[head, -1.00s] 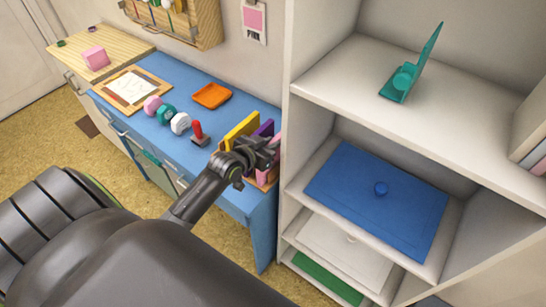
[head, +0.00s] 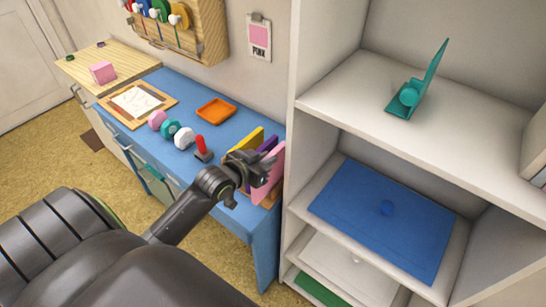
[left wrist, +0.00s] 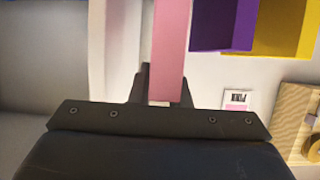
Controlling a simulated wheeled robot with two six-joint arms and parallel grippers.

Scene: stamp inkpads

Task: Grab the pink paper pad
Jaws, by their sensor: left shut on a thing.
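The pink paper pad (head: 276,160) is a thin upright slab at the right end of the blue table, in front of a purple pad (head: 267,146) and a yellow pad (head: 247,140). My left gripper (head: 259,170) is at the pink pad and covers part of it. In the left wrist view the pink pad (left wrist: 172,50) stands edge-on between the two fingers (left wrist: 166,88), which are shut on it. Whether its lower edge is clear of the rack is hidden. My right gripper is not in view.
A white shelf unit (head: 300,90) stands close on the right, with a blue board (head: 370,235) on one shelf. A red-handled stamp (head: 202,148), several coloured knobs and an orange tray (head: 216,110) stand on the blue table (head: 200,88).

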